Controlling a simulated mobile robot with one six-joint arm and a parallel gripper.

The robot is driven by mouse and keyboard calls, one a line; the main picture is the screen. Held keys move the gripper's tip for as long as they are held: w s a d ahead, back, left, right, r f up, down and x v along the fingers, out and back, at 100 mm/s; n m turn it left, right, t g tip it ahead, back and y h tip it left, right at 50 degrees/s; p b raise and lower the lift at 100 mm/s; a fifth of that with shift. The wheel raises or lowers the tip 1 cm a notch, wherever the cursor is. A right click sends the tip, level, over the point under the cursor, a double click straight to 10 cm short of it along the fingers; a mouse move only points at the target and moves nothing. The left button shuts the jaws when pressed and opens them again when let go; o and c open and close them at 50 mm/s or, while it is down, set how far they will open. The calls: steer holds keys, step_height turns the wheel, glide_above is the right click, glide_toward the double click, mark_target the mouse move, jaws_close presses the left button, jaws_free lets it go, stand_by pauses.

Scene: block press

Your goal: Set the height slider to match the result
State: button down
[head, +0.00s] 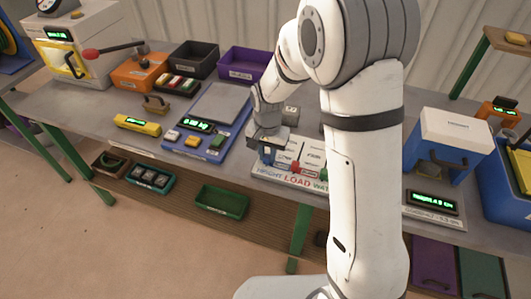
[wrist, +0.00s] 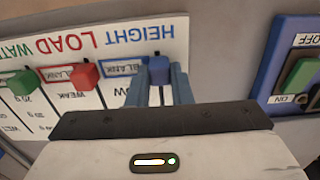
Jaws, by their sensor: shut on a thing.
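The slider board (head: 262,171) is a white panel marked HEIGHT, LOAD and WATER; it shows upside down in the wrist view (wrist: 108,45). My gripper (wrist: 160,85) is shut on the blue height slider knob (wrist: 158,66), at the row marked BLANK. The red load knob (wrist: 84,76) is also at a BLANK label, and the green water knob (wrist: 22,82) is beyond it. In the head view my gripper (head: 268,150) is at the board's left column, and my arm hides its right part. A green-lit display (head: 432,201) at right seems to read a height near 4.9 cm.
A blue scale (head: 228,140) with a grey plate is left of the board. A blue and white press (head: 450,140) stands at right. In the wrist view an ON/OFF switch panel (wrist: 265,80) is right of my gripper. Trays and bins line the table's back.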

steer(key=w, duration=0.2)
steer(key=w+d, duration=0.1)
steer(key=w, duration=0.1)
steer(key=w+d, duration=0.1)
steer(key=w, duration=0.1)
steer(key=shift+w+d, duration=0.2)
steer(key=shift+w, duration=0.2)
steer(key=c, duration=1.3)
jaws_free()
step_height(320, 180, up, 8)
steer(key=shift+f+b, duration=0.1)
steer(key=shift+b, duration=0.45)
